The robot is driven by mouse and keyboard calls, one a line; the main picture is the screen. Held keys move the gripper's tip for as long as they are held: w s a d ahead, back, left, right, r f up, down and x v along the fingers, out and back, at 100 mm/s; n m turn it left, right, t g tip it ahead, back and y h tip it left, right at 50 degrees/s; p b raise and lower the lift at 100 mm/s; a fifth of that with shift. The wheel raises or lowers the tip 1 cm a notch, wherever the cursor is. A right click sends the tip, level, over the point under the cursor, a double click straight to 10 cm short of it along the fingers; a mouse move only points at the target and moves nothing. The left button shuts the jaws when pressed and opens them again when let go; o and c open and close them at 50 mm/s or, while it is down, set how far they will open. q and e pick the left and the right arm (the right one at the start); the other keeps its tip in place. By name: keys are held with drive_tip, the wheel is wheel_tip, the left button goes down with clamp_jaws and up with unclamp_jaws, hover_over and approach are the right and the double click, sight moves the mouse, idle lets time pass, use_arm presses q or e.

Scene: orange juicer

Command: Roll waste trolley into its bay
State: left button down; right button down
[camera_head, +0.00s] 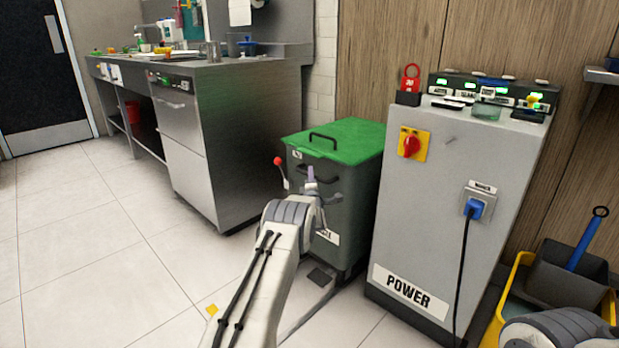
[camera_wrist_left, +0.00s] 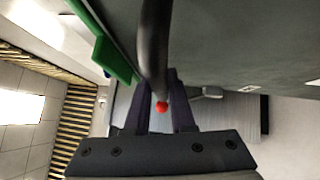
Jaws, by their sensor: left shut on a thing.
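The waste trolley (camera_head: 350,215) is a dark grey-green bin with a green lid (camera_head: 335,141) and a black lid handle. It stands upright in the gap between the steel counter and the grey power cabinet. My left gripper (camera_head: 312,180) is at its front, shut on the dark bar handle (camera_wrist_left: 154,45), which runs between the fingers in the left wrist view. The green lid edge (camera_wrist_left: 112,60) shows there too. A red-knobbed lever (camera_head: 278,161) stands at the trolley's left front. The wheels are hidden or too small to tell. My right gripper is out of view.
The steel counter (camera_head: 255,140) stands left of the trolley, and the power cabinet (camera_head: 440,220) close on its right. A dark plate (camera_head: 320,277) lies on the floor in front, with a yellow mark (camera_head: 211,310) nearby. A yellow bucket (camera_head: 519,268) is at right. The left floor is clear.

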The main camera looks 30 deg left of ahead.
use_arm(q)
drive_tip(key=c, duration=0.8)
unclamp_jaws()
drive_tip(key=shift+w+d+f, duration=0.1)
drive_tip(key=shift+d+f, duration=0.05)
drive_tip(key=shift+d, duration=0.05)
drive_tip(key=shift+o, duration=0.2)
drive_tip(key=shift+a, duration=0.1)
drive_tip(key=shift+s+d+p, duration=0.25)
drive_tip(key=shift+s+p, duration=0.15)
drive_tip(key=shift+s, duration=0.1)
drive_tip(key=p+v, duration=0.3)
drive_tip(key=v, duration=0.6)
drive_tip(key=shift+d+p, duration=0.2)
drive_tip(key=shift+p, duration=0.15)
drive_tip(key=shift+s, duration=0.15)
